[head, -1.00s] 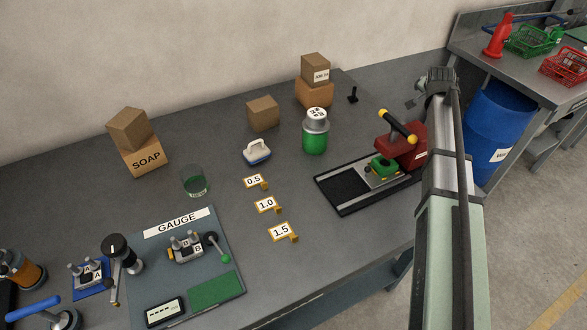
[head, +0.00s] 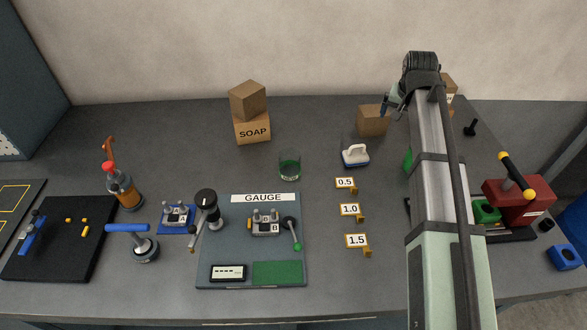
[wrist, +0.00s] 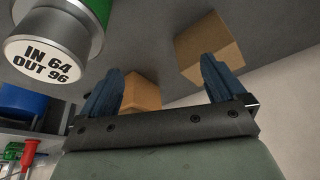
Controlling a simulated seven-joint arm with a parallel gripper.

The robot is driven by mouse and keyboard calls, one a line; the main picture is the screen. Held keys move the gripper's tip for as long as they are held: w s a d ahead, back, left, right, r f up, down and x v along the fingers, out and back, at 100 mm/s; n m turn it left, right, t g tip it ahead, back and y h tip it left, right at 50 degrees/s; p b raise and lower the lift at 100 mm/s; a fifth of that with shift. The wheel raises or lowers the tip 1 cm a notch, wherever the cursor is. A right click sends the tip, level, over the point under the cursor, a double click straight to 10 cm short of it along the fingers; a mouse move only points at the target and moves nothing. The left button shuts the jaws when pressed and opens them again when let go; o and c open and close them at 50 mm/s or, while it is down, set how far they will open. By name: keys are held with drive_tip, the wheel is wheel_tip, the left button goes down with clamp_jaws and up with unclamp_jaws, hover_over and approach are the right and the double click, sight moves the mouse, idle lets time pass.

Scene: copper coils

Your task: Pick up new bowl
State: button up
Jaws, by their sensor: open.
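No thing in view is plainly a bowl. The nearest in shape is a clear glass vessel (head: 290,168) with green in its bottom, standing upright right of the SOAP box. My gripper (head: 385,108) is far from it, toward the back right near a small cardboard box (head: 370,122), and partly hidden by my arm. In the wrist view my gripper (wrist: 160,85) has its two blue fingers wide apart with nothing between them. A green canister (wrist: 93,12) with a lid reading IN 64 OUT 96 is close to the left finger, apart from it.
The SOAP box (head: 252,129) with a box on top stands at the back. A white-handled brush (head: 355,156), number tags (head: 350,210), the GAUGE mat (head: 215,245) and a red press (head: 517,200) occupy the bench. The back left bench is clear.

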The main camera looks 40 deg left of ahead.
drive_tip(key=s+a+r+n+g, duration=0.2)
drive_tip(key=s+a+n, duration=0.2)
drive_tip(key=s+a, duration=0.8)
drive_tip(key=n+g+h, duration=0.2)
drive_tip(key=n, duration=0.2)
approach(290, 164)
drive_tip(key=w+a, duration=0.1)
drive_tip(key=w, duration=0.1)
wheel_tip(290, 164, down, 8)
drive_tip(key=shift+s+a+r, duration=0.1)
drive_tip(key=shift+a+r, duration=0.05)
drive_tip(key=shift+r, duration=0.05)
drive_tip(key=shift+a+f, duration=0.1)
drive_tip(key=shift+f, duration=1.25)
drive_tip(key=shift+a+f, duration=0.15)
drive_tip(key=shift+f, duration=1.25)
drive_tip(key=c, duration=1.2)
